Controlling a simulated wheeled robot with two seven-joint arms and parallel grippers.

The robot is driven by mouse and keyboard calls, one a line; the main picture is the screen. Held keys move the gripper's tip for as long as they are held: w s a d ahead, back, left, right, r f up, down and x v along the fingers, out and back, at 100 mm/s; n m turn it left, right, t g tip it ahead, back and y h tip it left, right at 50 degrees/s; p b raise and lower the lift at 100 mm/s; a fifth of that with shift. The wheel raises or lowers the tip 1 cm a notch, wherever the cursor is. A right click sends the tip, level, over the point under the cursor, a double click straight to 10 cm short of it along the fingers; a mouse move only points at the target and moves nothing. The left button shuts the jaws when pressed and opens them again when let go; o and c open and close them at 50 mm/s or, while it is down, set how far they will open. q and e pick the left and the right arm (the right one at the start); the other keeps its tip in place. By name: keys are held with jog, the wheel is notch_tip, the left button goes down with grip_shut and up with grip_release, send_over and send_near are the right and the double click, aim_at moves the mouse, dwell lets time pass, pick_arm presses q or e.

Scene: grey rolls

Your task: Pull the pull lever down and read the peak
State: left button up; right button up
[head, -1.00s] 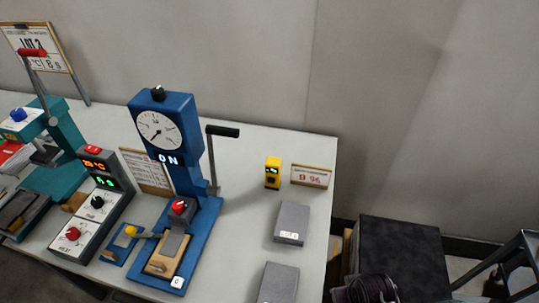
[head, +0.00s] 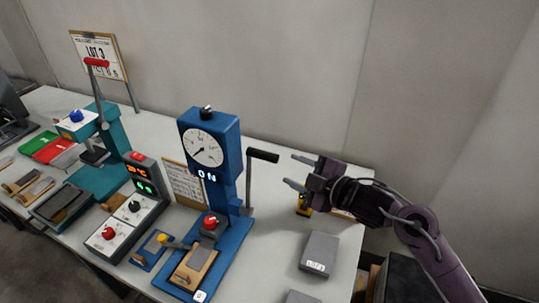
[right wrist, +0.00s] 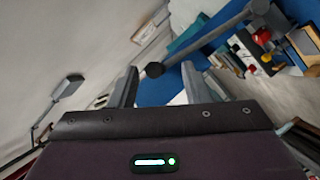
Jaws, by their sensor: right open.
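The pull lever is a grey upright shaft with a black handle (head: 263,155), on the right side of a blue tester (head: 230,165). The tester has a white round dial (head: 206,148) with a black needle and a lit "ON" display below it. My right gripper (head: 291,170) is open and empty, just right of the handle, its fingers pointing at it with a small gap. My left gripper is out of view.
Grey blocks (head: 319,252) lie at the table's right. A heat control box (head: 132,208) and a teal press (head: 105,150) with a red-handled lever stand left. A lot sign (head: 99,57) stands behind.

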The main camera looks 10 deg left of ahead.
aim_at(269, 157)
jog(key=shift+s+a+r+n+g+y, duration=0.1)
jog(key=shift+a+r+n+g+y, duration=0.15)
jog(key=shift+r+n, duration=0.25)
jog(key=shift+s+a+r+n+g+y, duration=0.1)
jog(key=shift+a+r+n+g+y, duration=0.15)
jog(key=shift+r+n, duration=0.2)
jog(key=shift+w+a, duration=0.1)
jog(key=shift+a, duration=0.1)
jog(key=p+x, duration=0.2)
jog(key=x, duration=0.4)
jog(key=shift+w, duration=0.1)
jog(key=shift+w+a+f+p, duration=0.25)
jog(key=shift+a+p, duration=0.1)
jog(key=shift+a, duration=0.15)
grip_shut()
